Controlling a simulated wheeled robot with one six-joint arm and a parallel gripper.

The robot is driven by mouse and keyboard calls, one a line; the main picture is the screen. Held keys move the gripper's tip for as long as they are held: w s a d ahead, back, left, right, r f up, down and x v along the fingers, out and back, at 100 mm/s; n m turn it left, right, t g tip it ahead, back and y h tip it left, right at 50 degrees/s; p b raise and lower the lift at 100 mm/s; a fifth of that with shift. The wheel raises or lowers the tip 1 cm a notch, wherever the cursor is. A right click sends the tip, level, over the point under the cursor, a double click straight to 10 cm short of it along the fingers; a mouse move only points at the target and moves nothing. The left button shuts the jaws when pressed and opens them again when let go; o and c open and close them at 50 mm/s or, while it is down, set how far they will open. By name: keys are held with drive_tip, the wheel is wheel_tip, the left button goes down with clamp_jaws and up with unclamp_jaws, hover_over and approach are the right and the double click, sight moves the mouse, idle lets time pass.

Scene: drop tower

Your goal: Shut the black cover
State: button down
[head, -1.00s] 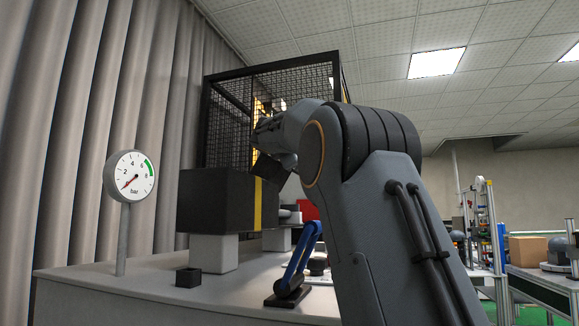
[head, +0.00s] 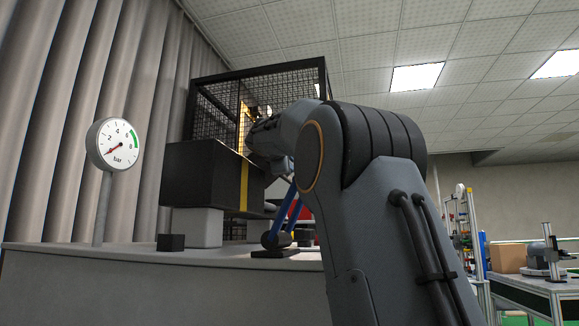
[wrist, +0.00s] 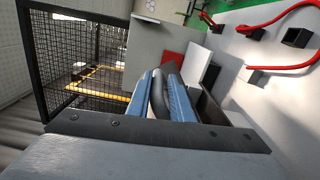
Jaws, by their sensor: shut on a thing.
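The black cover (head: 290,75), as far as I can tell, is the black-framed mesh guard standing behind a black box. Its mesh also shows at the left of the wrist view (wrist: 75,50). My gripper (wrist: 160,80) has two blue fingers in the wrist view, closed around a black rounded handle (wrist: 158,100). Where this handle joins the cover is hidden. In the head view my arm hides the grip and the cover's lower right part. I cannot tell how far open the cover stands.
A black box (head: 200,175) with a yellow stripe stands on a pale block in front of the guard. A pressure gauge (head: 113,145) stands left.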

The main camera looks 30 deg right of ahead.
drive_tip(key=shift+w+a, duration=0.15)
drive_tip(key=c, duration=1.7)
unclamp_jaws()
drive_tip(key=shift+c, duration=0.2)
drive_tip(key=shift+a, duration=0.1)
drive_tip(key=shift+s+a+r, duration=0.1)
drive_tip(key=shift+s+a, duration=0.05)
drive_tip(key=shift+s, duration=0.25)
drive_tip(key=v, duration=0.7)
drive_tip(key=shift+b, duration=0.45)
drive_tip(key=shift+a, duration=0.2)
drive_tip(key=b+v, duration=0.4)
drive_tip(key=v, duration=0.9)
drive_tip(key=shift+s+a+b, duration=0.2)
drive_tip(key=shift+a+b, duration=0.05)
drive_tip(key=shift+b, duration=0.1)
